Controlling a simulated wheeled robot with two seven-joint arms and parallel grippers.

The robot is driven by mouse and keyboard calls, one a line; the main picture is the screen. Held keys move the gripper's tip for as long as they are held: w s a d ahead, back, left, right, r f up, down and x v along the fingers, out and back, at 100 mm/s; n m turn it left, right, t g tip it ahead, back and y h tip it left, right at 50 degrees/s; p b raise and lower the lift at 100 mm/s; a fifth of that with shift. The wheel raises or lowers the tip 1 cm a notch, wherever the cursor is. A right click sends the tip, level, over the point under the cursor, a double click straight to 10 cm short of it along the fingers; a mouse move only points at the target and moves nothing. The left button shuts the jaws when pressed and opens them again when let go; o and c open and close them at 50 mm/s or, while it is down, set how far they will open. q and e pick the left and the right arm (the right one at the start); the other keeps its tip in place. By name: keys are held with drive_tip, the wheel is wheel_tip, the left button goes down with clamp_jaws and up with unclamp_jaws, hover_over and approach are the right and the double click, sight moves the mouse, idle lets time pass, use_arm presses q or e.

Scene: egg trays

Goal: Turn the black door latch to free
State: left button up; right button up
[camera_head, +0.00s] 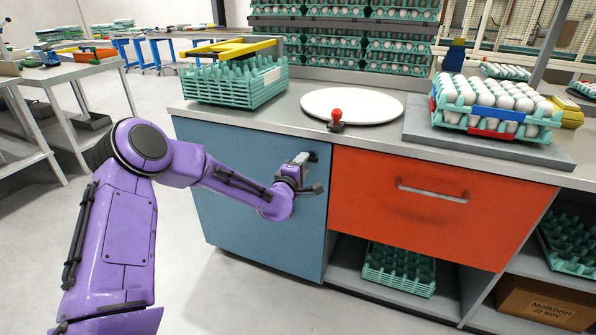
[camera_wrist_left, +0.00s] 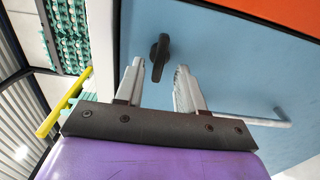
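The black door latch (camera_wrist_left: 158,58) is on the blue cabinet door (camera_wrist_left: 215,45); in the left wrist view it lies just beyond and between the fingertips of my left gripper (camera_wrist_left: 159,72). The gripper is open, its two grey fingers apart with a visible gap around the latch. I cannot tell whether the fingers touch it. In the head view my left gripper (camera_head: 301,159) is at the upper right of the blue door (camera_head: 235,200), and the latch is mostly hidden behind it. My right gripper is not in view.
A pale bar handle (camera_wrist_left: 250,121) is on the door beside the right finger. A red drawer (camera_head: 430,205) adjoins the door at right. On the counter (camera_head: 385,137) above are a red-knobbed lever (camera_head: 337,118), a white disc (camera_head: 360,103) and green egg trays (camera_head: 235,85).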

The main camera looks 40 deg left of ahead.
use_arm(q)
drive_tip(key=v, duration=0.8)
drive_tip(key=shift+s+p, duration=0.2)
drive_tip(key=shift+p, duration=0.1)
drive_tip(key=shift+d, duration=0.1)
